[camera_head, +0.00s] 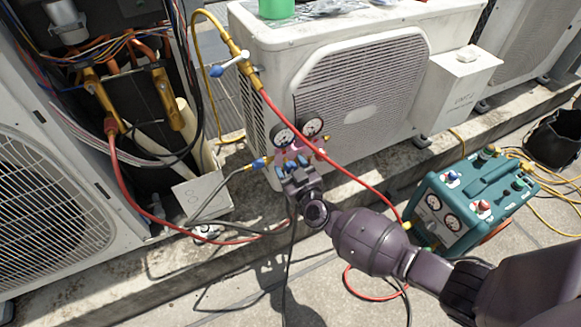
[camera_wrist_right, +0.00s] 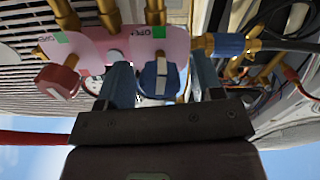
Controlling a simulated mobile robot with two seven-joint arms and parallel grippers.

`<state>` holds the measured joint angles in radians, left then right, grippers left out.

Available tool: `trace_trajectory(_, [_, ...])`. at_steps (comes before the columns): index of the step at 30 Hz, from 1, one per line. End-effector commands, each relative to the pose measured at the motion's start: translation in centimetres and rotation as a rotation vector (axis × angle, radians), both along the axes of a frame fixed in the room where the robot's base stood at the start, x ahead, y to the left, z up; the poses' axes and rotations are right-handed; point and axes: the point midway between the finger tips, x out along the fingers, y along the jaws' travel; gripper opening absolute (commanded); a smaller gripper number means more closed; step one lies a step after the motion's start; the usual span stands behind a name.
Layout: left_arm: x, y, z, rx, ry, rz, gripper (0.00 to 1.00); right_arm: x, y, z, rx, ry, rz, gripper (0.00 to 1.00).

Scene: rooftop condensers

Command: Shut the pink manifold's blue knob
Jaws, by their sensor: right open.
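The pink manifold (camera_head: 293,157) hangs in front of the white condenser, with two round gauges (camera_head: 312,127) above it. In the right wrist view the pink manifold (camera_wrist_right: 198,43) spans the upper part, with a red knob (camera_wrist_right: 57,81) at left and the blue knob (camera_wrist_right: 162,78) near the middle. My right gripper (camera_head: 290,168) is at the manifold in the head view. In the right wrist view my right gripper (camera_wrist_right: 163,80) is open, with one finger on each side of the blue knob. I cannot tell whether the fingers touch it. My left gripper is not in view.
A teal recovery machine (camera_head: 465,200) stands at right on the roof. The white condenser (camera_head: 410,60) is close behind. An open unit with copper pipes (camera_head: 103,97) is at left.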

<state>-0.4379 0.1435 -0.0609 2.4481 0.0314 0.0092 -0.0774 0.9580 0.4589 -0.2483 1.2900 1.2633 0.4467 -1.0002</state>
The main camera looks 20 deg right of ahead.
Motion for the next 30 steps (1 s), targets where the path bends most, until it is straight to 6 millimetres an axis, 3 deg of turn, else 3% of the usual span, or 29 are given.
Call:
trace_trajectory(1, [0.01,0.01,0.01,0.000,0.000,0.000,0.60,0.00,-0.01,0.01,0.000,0.000,0.000,0.56])
trace_trajectory(10, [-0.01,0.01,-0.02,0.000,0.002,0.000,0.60,-0.03,0.00,0.00,0.000,0.000,0.000,0.11])
trace_trajectory(20, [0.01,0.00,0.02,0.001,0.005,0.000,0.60,-0.03,0.04,0.02,0.050,0.002,0.000,0.11])
trace_trajectory(30, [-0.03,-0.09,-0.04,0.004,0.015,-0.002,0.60,-0.02,0.04,0.04,0.290,0.010,-0.001,0.11])
